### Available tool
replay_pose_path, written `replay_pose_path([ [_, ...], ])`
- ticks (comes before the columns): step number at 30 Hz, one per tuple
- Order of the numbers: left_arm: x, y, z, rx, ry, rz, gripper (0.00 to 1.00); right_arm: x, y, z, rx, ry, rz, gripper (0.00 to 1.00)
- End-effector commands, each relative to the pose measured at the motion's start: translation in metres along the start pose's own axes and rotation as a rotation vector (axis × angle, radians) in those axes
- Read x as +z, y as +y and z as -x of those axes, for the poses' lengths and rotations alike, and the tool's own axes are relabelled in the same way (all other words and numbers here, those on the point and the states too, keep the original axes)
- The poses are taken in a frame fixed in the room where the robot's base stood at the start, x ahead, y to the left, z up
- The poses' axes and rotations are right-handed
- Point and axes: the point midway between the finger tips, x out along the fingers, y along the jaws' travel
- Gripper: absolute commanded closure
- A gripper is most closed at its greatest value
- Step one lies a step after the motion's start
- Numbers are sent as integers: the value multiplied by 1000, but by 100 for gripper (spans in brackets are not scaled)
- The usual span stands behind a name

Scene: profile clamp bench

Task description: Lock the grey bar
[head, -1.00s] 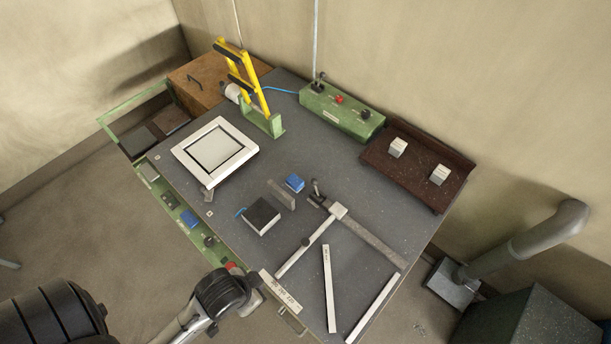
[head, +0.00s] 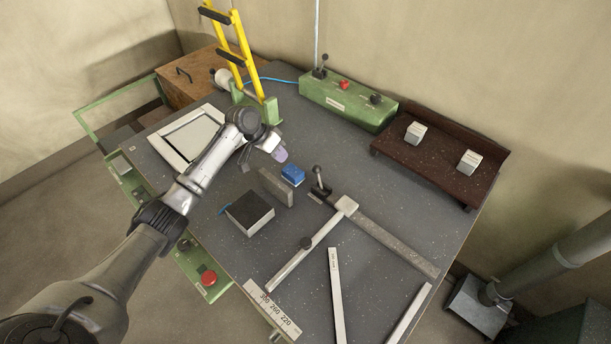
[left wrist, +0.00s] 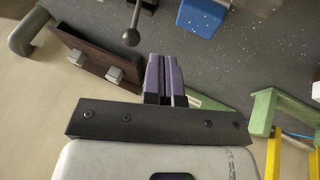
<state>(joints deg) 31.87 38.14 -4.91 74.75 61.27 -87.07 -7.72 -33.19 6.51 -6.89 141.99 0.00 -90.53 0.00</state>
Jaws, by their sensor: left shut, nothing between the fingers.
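The grey bar (head: 395,244) lies flat on the bench, running from a pale square corner block (head: 346,205) toward the lower right. A small clamp lever with a dark ball knob (head: 317,171) stands upright by the grey bar's upper end; the ball also shows in the left wrist view (left wrist: 131,37). My left gripper (head: 281,155) is above the bench, left of the lever and apart from it. Its purple fingers (left wrist: 165,68) are shut and empty. My right gripper is out of view.
A blue block (head: 292,175), an upright grey plate (head: 276,187) and a black-topped block (head: 249,212) stand near my left gripper. A green control box (head: 345,101) and a brown tray (head: 436,164) line the back. Two pale bars (head: 336,295) (head: 408,315) lie in front.

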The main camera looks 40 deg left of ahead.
Motion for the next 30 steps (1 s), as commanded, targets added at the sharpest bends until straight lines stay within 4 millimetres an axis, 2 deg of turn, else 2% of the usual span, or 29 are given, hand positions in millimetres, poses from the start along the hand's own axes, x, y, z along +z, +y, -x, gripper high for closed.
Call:
replay_pose_path([
  [1, -7, -11, 3, 12, 23, 17, 100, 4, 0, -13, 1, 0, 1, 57],
  [6, -22, -25, 22, 47, 67, 52, 100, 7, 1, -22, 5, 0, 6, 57],
  [11, -27, -28, 28, 57, 79, 60, 100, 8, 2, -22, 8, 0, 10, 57],
  [19, -26, -28, 27, 56, 77, 59, 100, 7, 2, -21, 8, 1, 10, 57],
  [25, -27, -27, 14, 58, 77, 60, 100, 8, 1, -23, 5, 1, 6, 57],
  [30, -29, -25, -15, 58, 75, 61, 100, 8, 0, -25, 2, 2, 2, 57],
])
